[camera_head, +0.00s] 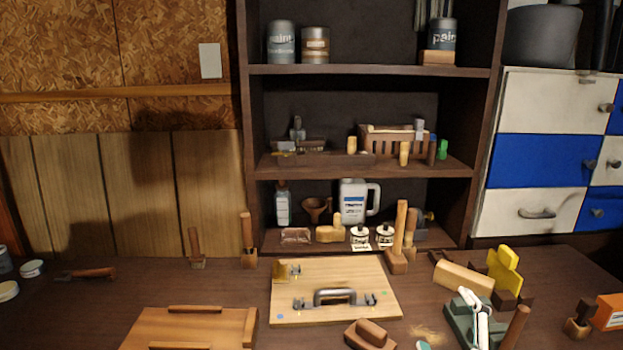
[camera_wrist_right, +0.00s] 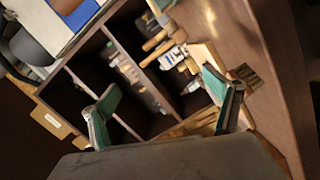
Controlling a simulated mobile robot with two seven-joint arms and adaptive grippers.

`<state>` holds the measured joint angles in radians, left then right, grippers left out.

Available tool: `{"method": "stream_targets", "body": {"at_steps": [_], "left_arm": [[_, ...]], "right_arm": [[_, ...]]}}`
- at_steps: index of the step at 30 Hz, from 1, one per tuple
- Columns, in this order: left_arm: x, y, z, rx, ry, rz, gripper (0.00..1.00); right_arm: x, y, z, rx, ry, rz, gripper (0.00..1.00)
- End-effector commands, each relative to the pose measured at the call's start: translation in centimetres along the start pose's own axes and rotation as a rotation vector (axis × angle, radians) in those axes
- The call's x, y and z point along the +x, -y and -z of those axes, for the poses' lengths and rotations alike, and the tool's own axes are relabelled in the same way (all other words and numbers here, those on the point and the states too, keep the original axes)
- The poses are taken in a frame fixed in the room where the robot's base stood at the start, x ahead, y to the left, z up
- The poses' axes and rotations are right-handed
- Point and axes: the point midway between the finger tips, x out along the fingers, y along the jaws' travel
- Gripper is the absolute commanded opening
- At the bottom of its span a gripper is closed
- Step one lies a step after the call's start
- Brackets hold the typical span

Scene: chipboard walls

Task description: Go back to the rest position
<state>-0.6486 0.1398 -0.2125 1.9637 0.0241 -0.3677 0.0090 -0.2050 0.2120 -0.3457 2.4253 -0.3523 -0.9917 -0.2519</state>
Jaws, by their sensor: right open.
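My left gripper is not in the head view.
The workbench (camera_head: 85,310) carries a wooden board with a metal handle (camera_head: 335,297), a wooden case (camera_head: 190,328), a yellow piece (camera_head: 503,268) and several tools. Behind it stand a dark shelf (camera_head: 370,70) and blue and white drawers (camera_head: 543,160).

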Motion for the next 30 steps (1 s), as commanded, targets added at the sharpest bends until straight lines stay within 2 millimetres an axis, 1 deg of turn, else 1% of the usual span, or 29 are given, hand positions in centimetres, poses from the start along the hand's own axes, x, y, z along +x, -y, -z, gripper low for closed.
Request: {"method": "stream_targets", "body": {"at_steps": [1,3,6,9,12,15,22,23,24,30], "left_arm": [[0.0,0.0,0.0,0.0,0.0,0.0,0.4],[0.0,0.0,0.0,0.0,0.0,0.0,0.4],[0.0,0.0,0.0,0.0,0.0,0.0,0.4],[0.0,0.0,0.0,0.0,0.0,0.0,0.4],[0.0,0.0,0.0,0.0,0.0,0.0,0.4],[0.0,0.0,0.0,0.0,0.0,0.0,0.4],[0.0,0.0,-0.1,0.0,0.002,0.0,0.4],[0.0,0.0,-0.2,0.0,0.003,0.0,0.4],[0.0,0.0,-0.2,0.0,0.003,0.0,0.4],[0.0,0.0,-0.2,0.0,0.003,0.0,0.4]], "right_arm": [[-0.9,2.2,-3.0,0.029,0.083,0.065,0.89],[-2.3,4.7,-6.6,0.063,0.191,0.143,0.89],[-4.6,7.5,-10.7,0.099,0.317,0.232,0.89],[-6.7,9.5,-13.7,0.118,0.414,0.298,0.89],[-8.7,11.0,-15.9,0.134,0.491,0.349,0.89],[-10.6,12.3,-17.9,0.145,0.559,0.394,0.89],[-15.0,14.6,-21.6,0.159,0.702,0.484,0.89],[-15.1,15.0,-21.6,0.168,0.7,0.49,0.89],[-14.6,15.7,-21.2,0.185,0.678,0.493,0.89],[-13.3,19.1,-19.7,0.269,0.596,0.514,0.89]]}}
